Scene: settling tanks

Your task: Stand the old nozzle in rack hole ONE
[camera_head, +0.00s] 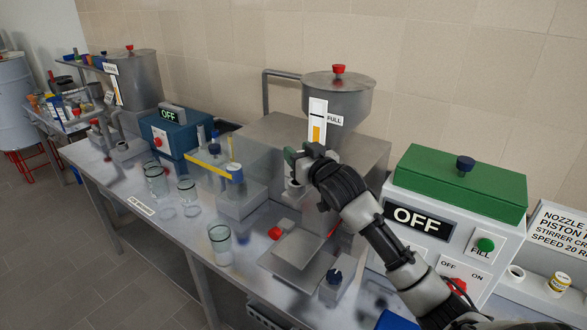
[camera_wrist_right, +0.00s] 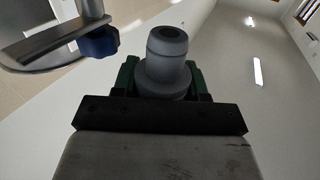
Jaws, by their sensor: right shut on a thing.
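My right gripper (camera_head: 303,158) reaches in from the lower right, in front of the steel hopper. In the right wrist view its green fingers (camera_wrist_right: 160,82) are shut on a grey stepped cylinder, the nozzle (camera_wrist_right: 167,52), which points up in that picture. I cannot make out a rack or a hole marked ONE for certain in the head view. My left gripper is not in view.
A steel hopper (camera_head: 338,98) with a red knob stands behind the gripper. A control box (camera_head: 455,190) reading OFF stands to the right. Several glass jars, including one (camera_head: 220,240) at the front, stand on the steel bench (camera_head: 170,232). A blue knob (camera_wrist_right: 98,42) shows near the fingers.

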